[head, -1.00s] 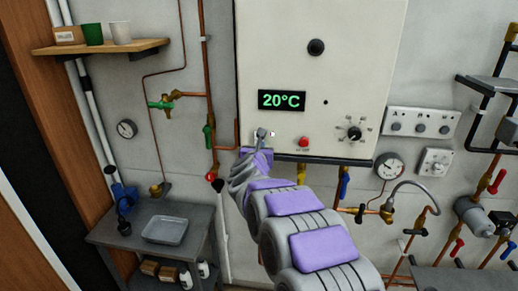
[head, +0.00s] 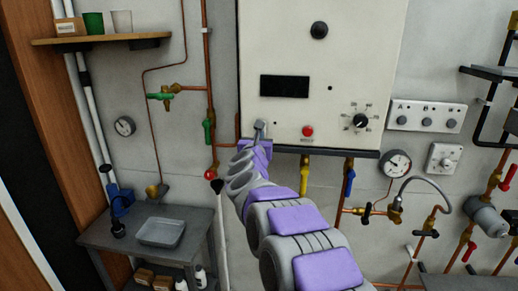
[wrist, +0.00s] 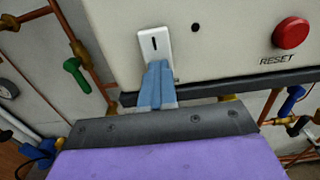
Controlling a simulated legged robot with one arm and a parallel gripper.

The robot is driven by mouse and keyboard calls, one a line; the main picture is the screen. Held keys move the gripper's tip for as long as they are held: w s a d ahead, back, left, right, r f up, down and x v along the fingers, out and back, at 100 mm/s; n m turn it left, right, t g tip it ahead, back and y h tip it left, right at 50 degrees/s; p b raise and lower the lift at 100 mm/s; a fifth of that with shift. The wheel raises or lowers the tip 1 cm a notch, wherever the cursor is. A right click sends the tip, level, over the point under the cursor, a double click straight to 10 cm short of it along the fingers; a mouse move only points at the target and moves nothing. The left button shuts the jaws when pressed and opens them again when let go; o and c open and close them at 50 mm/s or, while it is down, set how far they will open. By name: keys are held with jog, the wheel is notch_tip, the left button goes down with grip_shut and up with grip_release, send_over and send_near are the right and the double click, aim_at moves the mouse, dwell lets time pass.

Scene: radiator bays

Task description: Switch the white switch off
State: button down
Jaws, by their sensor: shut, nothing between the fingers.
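The white switch (wrist: 154,43) is a small upright plate with a dark slot, low on the front of the cream boiler panel (wrist: 230,30). My gripper (wrist: 155,66) is shut and empty, with its blue-grey fingertips at the lower part of the switch plate. They seem to touch it, though the contact is partly hidden. In the head view my gripper (head: 259,127) is at the lower left of the panel and hides most of the switch. The display (head: 284,86) on the panel is dark.
A red reset button (head: 308,131) and a black dial (head: 361,121) sit right of the switch. Copper pipes with a green valve (head: 208,131) run to the left. Yellow (head: 304,175) and blue (head: 349,180) valve handles hang below the panel. A grey table (head: 140,238) stands lower left.

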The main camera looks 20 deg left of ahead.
jog(key=b, duration=0.3)
jog(key=shift+w+d+t, duration=0.1)
jog(key=shift+d+t, duration=0.1)
jog(key=shift+t, duration=0.2)
jog(key=shift+w+d+r+b, duration=0.1)
jog(key=shift+b, duration=0.9)
